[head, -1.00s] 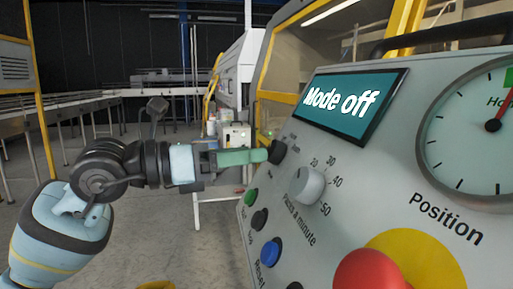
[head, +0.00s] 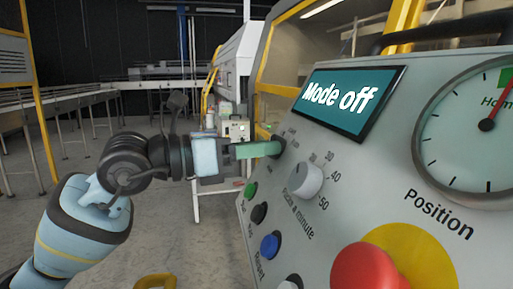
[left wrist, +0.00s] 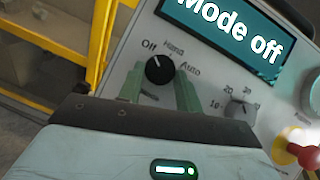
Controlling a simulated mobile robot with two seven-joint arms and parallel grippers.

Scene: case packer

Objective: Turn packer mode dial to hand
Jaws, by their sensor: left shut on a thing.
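The black mode dial (left wrist: 158,70) sits on the grey panel in the left wrist view, with labels Off, Hand and Auto around it. Its white pointer mark is toward Off. The display (head: 346,99) reads "Mode off". My left gripper (head: 274,148) reaches the panel from the left. Its green fingers (left wrist: 160,82) are on both sides of the dial, shut on it. In the head view the fingers mostly hide the dial. My right gripper is in neither view.
The grey packs-a-minute knob (head: 305,180) is right of and below the mode dial. Green, black and blue (head: 270,246) buttons lie below. A red emergency button (head: 370,268) stands out in front. A yellow-framed machine is behind the panel.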

